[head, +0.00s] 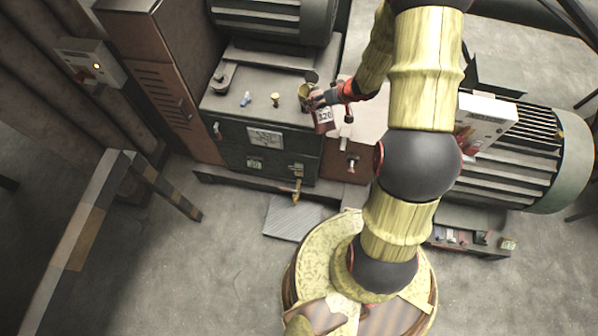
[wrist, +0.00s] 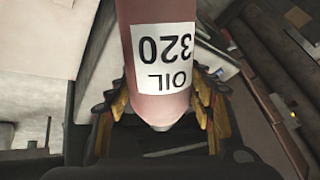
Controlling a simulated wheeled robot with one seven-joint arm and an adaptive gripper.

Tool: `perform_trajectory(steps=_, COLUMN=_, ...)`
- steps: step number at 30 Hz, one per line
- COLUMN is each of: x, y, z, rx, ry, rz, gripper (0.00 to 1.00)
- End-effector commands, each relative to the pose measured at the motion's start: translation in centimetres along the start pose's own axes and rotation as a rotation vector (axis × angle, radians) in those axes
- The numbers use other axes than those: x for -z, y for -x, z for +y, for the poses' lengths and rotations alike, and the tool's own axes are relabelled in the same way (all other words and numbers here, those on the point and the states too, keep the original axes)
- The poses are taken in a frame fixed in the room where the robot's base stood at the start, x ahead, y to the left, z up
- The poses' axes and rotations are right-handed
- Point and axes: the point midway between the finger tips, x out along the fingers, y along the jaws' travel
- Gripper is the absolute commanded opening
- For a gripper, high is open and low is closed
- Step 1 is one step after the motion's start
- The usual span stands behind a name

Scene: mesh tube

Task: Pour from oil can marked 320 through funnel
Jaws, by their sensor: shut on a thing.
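The oil can (head: 322,127) is dull red with a white label marked 320. In the wrist view the can (wrist: 153,40) fills the middle, its label reading OIL 320 upside down. My gripper (head: 322,98) is shut on the can, with a yellow-edged finger on each side of it in the wrist view. The can is by the front right edge of the dark machine top. A brass, cup-like piece (head: 305,91), which looks like the funnel, is just left of my gripper. Its opening is partly hidden, and I cannot tell how far the can tilts.
A large motor (head: 275,18) is behind. A ribbed motor (head: 520,150) and a white box (head: 486,118) are right of my arm. A rusty cabinet (head: 165,75) stands left.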

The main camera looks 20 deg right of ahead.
Motion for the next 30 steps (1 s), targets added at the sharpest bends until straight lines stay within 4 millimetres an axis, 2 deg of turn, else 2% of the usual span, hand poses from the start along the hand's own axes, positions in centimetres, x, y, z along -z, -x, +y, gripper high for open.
perform_trajectory(steps=14, x=-0.65, y=-0.74, z=0.24, rx=-0.001, ry=0.018, rz=0.07, gripper=0.23)
perform_trajectory(steps=30, x=-0.68, y=-0.67, z=0.21, rx=-0.001, ry=0.024, rz=0.09, gripper=0.23)
